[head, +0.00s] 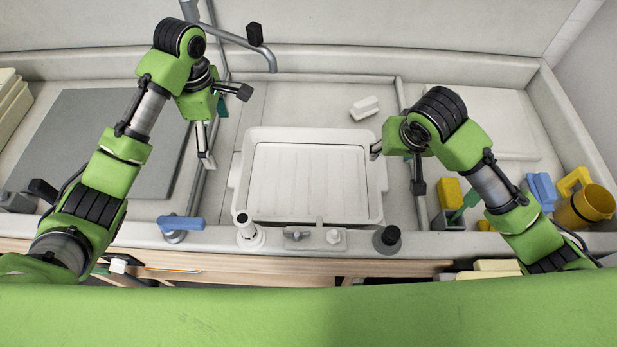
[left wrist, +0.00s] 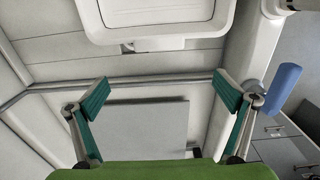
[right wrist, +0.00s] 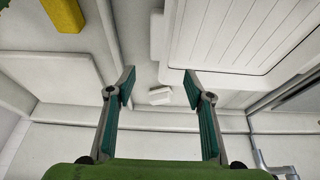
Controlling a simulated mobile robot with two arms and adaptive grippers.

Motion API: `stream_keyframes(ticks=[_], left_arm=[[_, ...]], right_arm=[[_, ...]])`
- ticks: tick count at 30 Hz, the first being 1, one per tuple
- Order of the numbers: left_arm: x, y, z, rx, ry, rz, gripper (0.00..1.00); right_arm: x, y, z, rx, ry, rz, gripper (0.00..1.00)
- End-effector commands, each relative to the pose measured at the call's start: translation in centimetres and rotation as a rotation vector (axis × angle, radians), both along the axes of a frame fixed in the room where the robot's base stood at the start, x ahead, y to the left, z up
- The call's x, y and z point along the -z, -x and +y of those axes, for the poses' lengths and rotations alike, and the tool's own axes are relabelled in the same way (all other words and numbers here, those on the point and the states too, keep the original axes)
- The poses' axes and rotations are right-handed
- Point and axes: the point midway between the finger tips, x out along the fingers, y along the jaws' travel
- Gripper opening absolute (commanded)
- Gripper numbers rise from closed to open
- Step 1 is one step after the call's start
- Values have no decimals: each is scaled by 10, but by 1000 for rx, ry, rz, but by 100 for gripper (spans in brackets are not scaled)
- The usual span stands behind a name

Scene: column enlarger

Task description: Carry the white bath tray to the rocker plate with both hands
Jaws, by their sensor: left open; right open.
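The white bath tray (head: 310,133) lies flat and looks empty in the middle of the sink area, with a lug on each side. It also shows at the top of the left wrist view (left wrist: 150,41) and upper right in the right wrist view (right wrist: 182,62). My left gripper (head: 226,126) is open and empty, left of the tray and apart from it. My right gripper (head: 397,168) is open at the tray's right side, one finger close to the right lug; contact is unclear. A grey plate (head: 100,130) lies left and a pale plate (head: 490,115) right; I cannot tell which is the rocker plate.
A tap (head: 245,42) reaches over the back left. A small white block (head: 364,107) lies behind the tray. A white bottle-like fitting (head: 247,232) and a black knob (head: 387,238) stand along the front edge. A yellow jug (head: 590,205) and blue block (head: 542,190) stand right.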

Motion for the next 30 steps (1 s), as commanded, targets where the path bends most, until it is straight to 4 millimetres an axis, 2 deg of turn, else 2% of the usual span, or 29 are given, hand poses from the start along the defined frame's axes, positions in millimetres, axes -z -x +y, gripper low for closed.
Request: stream_keyframes(ticks=[14, 18, 24, 30], left_arm=[[58, 3, -4, -1, 8, 8, 96], [86, 2, 1, 0, -2, 7, 96], [118, 1, 0, 0, -1, 4, 96], [134, 1, 0, 0, 0, 2, 96]], right_arm=[[53, -21, -2, 2, 1, 3, 48], [79, -31, -2, 1, 2, 4, 48], [109, -45, -3, 1, 0, 3, 48], [124, -51, -3, 0, 0, 1, 48]])
